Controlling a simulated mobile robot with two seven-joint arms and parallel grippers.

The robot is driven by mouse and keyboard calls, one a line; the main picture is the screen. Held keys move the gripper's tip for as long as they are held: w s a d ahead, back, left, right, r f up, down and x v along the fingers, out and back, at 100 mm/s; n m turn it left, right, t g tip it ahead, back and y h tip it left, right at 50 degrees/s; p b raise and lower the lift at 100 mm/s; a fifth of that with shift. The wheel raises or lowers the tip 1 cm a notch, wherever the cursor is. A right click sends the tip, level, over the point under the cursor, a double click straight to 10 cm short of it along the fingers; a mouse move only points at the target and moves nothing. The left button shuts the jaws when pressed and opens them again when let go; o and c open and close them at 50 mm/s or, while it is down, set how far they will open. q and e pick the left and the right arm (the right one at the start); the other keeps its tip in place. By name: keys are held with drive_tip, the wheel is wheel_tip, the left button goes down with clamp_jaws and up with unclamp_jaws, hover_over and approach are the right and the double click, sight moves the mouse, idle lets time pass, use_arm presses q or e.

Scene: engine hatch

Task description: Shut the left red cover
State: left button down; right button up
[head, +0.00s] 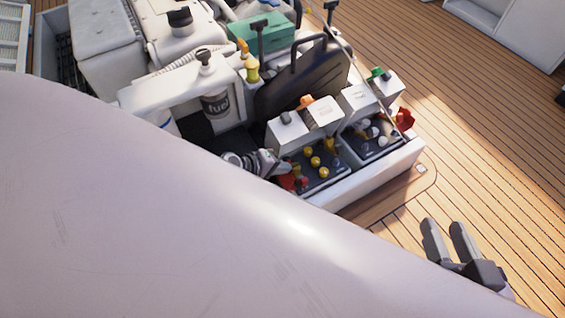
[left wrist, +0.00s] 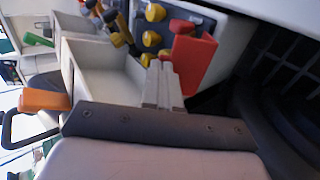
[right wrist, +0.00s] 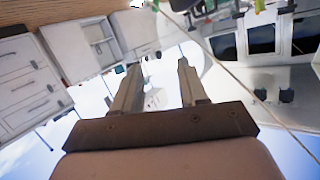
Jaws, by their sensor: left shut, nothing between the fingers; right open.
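The left red cover (head: 289,182) is at the left end of a dark switch panel with yellow knobs (head: 315,161). In the head view my left gripper partly hides it. In the left wrist view the red cover (left wrist: 195,60) stands out from the panel, just beyond and beside the fingertips. I cannot tell whether they touch. My left gripper (head: 272,163) is shut and empty; its closed fingers also show in the left wrist view (left wrist: 162,84). My right gripper (head: 446,225) is open and empty over the deck, right of the panels.
A second red cover (head: 405,118) stands at the right panel's far end. White boxes (head: 323,114) with levers sit behind the panels, and a black seat-like part (head: 300,80) rises behind them. A white rim (head: 375,178) edges the front. The wooden deck (head: 480,120) is clear.

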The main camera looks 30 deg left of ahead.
use_arm(q)
drive_tip(key=shift+w+d+r+g+p, duration=0.2)
drive_tip(key=shift+w+r+g+p, duration=0.25)
drive_tip(key=shift+p, duration=0.55)
drive_tip(key=shift+w+d+y+p, duration=0.2)
drive_tip(key=shift+y+p, duration=0.1)
drive_tip(key=shift+p, duration=0.2)
drive_tip(key=shift+w+d+g+p, duration=0.15)
drive_tip(key=shift+w+g+p, duration=0.1)
drive_tip(key=shift+g+p, duration=0.15)
drive_tip(key=shift+w+d+f+b, duration=0.2)
drive_tip(key=shift+w+b, duration=0.1)
drive_tip(key=shift+w, duration=0.1)
use_arm(e)
drive_tip(key=shift+w+a+r+m+g+y, duration=0.1)
drive_tip(key=shift+w+a+m+g+y, duration=0.2)
drive_tip(key=shift+a+g, duration=0.15)
drive_tip(key=shift+w+a+r+m+g+y, duration=0.1)
drive_tip(key=shift+w+a+m+g+y, duration=0.2)
drive_tip(key=shift+a, duration=0.25)
use_arm(q)
drive_tip(key=shift+s, duration=0.15)
drive_tip(key=shift+s+a+f, duration=0.3)
drive_tip(key=shift+s+a, duration=0.05)
drive_tip(key=shift+s, duration=0.15)
drive_tip(key=shift+r, duration=0.1)
